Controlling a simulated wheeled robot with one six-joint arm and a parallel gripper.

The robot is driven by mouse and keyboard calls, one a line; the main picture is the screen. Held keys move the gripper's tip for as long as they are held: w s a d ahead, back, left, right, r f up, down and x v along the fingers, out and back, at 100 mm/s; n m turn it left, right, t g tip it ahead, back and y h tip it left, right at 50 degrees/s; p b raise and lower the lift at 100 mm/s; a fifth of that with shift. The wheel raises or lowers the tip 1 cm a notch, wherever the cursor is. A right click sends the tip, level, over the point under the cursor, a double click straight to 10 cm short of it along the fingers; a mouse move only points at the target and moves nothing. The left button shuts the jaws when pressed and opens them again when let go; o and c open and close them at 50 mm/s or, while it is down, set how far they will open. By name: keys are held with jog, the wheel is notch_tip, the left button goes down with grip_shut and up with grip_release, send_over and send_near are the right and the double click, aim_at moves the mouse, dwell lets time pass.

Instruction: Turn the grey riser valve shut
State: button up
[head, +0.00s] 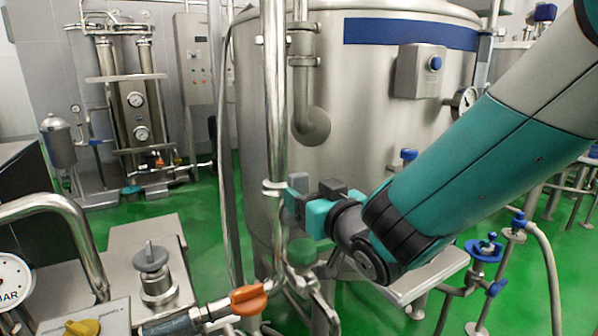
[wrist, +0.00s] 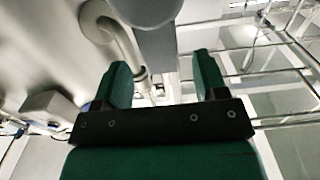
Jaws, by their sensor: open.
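A grey valve knob (head: 152,258) with a raised grip bar stands upright on a short metal stem, on top of the steel housing at lower left in the head view. I take it as the grey riser valve. My gripper (head: 297,196) is well to its right and apart from it, beside the vertical steel pipe (head: 275,130). In the wrist view my gripper (wrist: 162,75) shows two green fingers spread apart with nothing between them. A smooth grey rounded part (wrist: 150,10) fills the top middle of that view; I cannot tell what it is.
An orange lever valve (head: 248,298), a yellow knob (head: 82,327) and a green knob (head: 302,252) are around the grey knob and below my gripper. A bent steel pipe (head: 62,205) and a gauge (head: 12,283) stand at left. The large tank (head: 370,110) stands behind my arm.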

aim_at(301, 189)
jog(key=shift+p+x, duration=0.35)
jog(key=shift+x, duration=1.7)
grip_shut()
